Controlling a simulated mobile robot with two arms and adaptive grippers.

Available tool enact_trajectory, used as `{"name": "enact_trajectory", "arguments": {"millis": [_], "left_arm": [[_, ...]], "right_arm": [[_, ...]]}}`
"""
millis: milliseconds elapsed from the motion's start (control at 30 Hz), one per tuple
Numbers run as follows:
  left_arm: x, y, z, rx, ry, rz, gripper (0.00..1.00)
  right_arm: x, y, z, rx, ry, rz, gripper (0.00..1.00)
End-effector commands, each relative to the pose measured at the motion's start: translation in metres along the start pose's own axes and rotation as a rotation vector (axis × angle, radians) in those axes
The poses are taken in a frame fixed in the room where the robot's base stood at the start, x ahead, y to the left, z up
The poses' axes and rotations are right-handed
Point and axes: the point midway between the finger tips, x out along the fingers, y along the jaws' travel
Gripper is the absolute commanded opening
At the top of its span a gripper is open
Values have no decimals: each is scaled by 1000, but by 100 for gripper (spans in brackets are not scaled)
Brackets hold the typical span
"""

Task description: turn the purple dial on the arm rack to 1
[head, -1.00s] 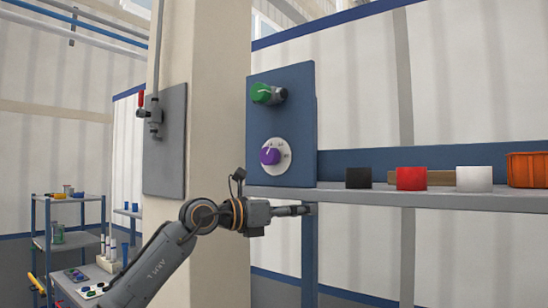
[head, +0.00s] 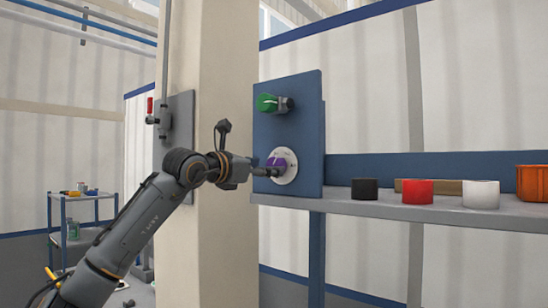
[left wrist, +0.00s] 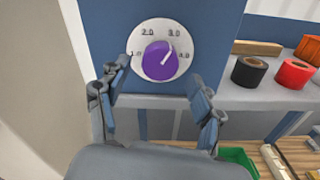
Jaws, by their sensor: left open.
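The purple dial (head: 276,166) sits on a round white plate (head: 290,176) on the blue panel of the rack (head: 302,130). In the left wrist view the purple dial (left wrist: 158,62) has a white mark pointing up and right, toward 3.0. The plate is numbered from 1.0 at the left to 4.0 at the right. My left gripper (head: 264,168) is at the dial in the head view. In the left wrist view my left gripper (left wrist: 160,78) is open, with a finger on each side of the dial. Whether the fingers touch it I cannot tell. My right gripper is not in view.
A green knob (head: 268,103) is above the purple dial. A grey shelf (head: 410,208) extends right, carrying a black roll (head: 365,189), a red roll (head: 417,193), a white roll (head: 481,194) and an orange bin (head: 532,183). A beige pillar (head: 220,90) stands left of the panel.

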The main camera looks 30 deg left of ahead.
Motion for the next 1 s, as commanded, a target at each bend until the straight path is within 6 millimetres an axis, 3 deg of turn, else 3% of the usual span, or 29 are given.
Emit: {"name": "enact_trajectory", "arguments": {"millis": [100,300,633,900,1000], "left_arm": [[21,1,4,0,1,0,66],[39,0,1,0,1,0,66],[43,0,0,1,-1,0,66],[42,0,0,0,-1,0,13],[42,0,0,0,-1,0,12]], "right_arm": [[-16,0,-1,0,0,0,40],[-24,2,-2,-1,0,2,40],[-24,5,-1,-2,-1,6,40],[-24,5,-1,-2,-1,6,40],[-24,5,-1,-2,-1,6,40]]}}
